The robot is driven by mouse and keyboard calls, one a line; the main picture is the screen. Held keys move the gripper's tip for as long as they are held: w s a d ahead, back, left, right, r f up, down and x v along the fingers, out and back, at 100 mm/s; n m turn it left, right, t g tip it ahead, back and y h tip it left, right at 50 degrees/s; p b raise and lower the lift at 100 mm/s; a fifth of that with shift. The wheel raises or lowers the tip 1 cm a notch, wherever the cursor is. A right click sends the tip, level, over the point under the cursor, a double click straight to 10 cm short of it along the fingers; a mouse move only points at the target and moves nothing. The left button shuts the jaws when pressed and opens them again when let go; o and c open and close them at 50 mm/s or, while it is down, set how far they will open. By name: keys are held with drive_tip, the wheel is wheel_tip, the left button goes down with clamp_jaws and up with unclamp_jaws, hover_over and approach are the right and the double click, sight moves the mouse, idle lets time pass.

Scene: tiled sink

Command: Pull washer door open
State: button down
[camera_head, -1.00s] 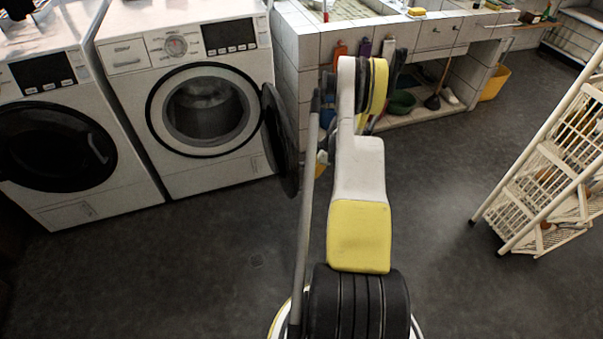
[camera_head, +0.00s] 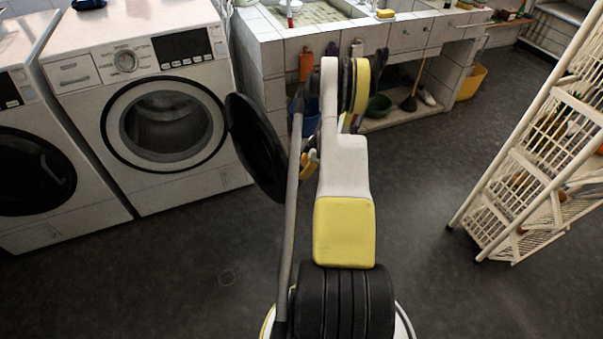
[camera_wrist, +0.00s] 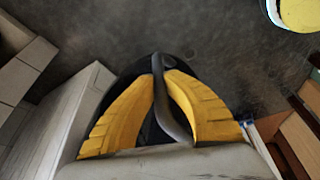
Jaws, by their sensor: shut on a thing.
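The washer (camera_head: 140,110) is the white front-loader at left in the head view, with its round opening uncovered. Its black round door (camera_head: 252,145) stands swung out from the right side of the opening. My gripper (camera_head: 308,164) is at the door's right edge, partly hidden behind my arm. In the wrist view, the yellow fingers of my gripper (camera_wrist: 162,72) close on the rim of the door (camera_wrist: 172,110), one on each side. The dark door shows behind and between the fingers.
A second washer (camera_head: 35,175) with a shut dark door stands at far left. The tiled sink counter (camera_head: 270,60) is just behind the open door. A white rack (camera_head: 530,170) stands at right. The dark floor (camera_head: 190,265) in front is clear.

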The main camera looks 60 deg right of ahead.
drive_tip(key=c, duration=1.4)
unclamp_jaws()
drive_tip(key=shift+w, duration=0.2)
drive_tip(key=v, duration=1.2)
drive_tip(key=shift+s, duration=0.1)
